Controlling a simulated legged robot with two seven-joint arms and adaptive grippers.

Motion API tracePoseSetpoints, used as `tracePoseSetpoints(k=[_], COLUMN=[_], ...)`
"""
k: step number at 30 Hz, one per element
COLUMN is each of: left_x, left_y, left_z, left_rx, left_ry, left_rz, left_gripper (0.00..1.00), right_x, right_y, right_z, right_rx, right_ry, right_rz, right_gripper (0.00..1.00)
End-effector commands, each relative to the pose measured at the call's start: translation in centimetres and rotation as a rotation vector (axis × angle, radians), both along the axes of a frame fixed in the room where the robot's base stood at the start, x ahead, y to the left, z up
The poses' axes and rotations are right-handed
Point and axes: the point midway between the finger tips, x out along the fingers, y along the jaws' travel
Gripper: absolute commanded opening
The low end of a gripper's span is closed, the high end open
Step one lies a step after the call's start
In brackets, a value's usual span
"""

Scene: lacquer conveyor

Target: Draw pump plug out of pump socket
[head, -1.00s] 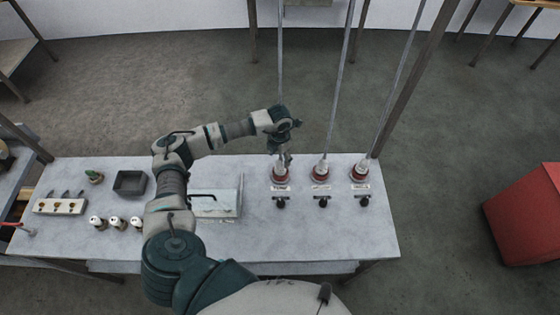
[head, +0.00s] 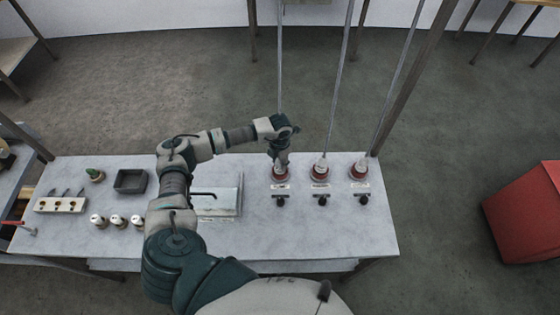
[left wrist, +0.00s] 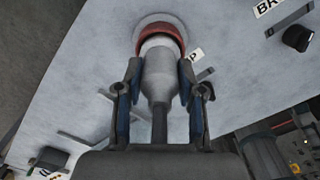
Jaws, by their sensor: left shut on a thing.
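The pump plug (left wrist: 158,78) is a light grey cylinder with a tapering back end and a dark cable. It stands in the pump socket, a red ring on a pale base (left wrist: 160,34), the leftmost of three like it; the socket also shows in the head view (head: 280,175). A partly hidden label ending in P lies beside it. My left gripper (head: 281,156) comes down over the plug from above. In the left wrist view its fingers are shut on both sides of the plug. The plug's front end is hidden by the red ring. My right gripper is out of view.
Two similar plugs stand in red sockets to the right (head: 320,172) (head: 359,171), with cords rising from them. Black knobs (head: 280,202) line the near side. A dark tray (head: 131,181) and several white-topped cylinders (head: 98,222) are at left. The table's right front is clear.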

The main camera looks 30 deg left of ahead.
Motion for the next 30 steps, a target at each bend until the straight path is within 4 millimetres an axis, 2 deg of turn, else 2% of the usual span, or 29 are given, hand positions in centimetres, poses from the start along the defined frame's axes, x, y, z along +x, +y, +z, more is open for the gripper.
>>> tracePoseSetpoints(k=[1,3,10,30], left_x=[0.0,0.0,0.0,0.0], left_y=[0.1,0.1,0.2,0.1], left_z=[0.0,0.0,0.4,3.4], left_rx=[0.003,0.003,0.003,0.002], left_ry=[0.000,0.000,-0.001,0.000], left_rz=[0.001,0.002,0.002,0.001], left_gripper=[0.15,0.00,0.00,0.00], right_x=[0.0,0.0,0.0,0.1], right_y=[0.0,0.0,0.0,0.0], right_z=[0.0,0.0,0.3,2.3], right_rx=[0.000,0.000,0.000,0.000], right_ry=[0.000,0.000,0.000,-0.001], right_rz=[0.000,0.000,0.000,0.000], right_gripper=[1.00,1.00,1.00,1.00])
